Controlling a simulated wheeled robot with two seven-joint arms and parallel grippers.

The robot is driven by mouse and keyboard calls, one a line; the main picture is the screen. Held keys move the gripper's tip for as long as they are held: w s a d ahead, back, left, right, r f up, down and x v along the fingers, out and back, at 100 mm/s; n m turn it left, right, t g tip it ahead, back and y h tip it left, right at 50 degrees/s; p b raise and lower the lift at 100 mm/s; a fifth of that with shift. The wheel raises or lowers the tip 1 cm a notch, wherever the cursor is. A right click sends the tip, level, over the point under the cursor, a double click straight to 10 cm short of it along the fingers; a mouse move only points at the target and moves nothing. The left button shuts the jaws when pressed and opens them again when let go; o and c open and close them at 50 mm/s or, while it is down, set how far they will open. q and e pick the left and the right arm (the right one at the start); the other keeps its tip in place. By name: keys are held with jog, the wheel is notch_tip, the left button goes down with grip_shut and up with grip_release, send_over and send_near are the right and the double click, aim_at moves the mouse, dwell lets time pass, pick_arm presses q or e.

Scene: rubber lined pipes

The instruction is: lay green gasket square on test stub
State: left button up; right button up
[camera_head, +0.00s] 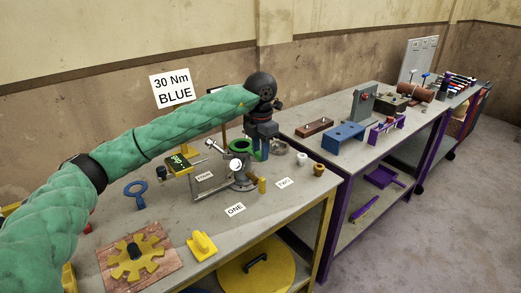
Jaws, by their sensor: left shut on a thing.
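The green gasket (240,146) shows as a green ring just left of my left gripper (261,153). My left gripper points down from its black wrist and is shut on the green gasket at the ring's right side; the fingertips are small and partly hidden. A grey metal fitting (243,180), which looks like the test stub, stands on the bench just below the ring. I cannot tell whether ring and stub touch, or whether the ring sits square. My right gripper is not in view.
Labels ONE (235,210) and TWO (284,183) lie on the bench. A second bench (345,155) with blue fixtures stands right.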

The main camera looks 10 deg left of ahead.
pick_arm(q)
jog(key=shift+f, duration=0.1)
dwell(0.5)
jog(key=o, duration=1.1)
jog(key=shift+c, duration=0.2)
jog(key=shift+r+p, duration=0.6)
jog(key=shift+r, duration=2.9)
jog(key=shift+r, duration=0.1)
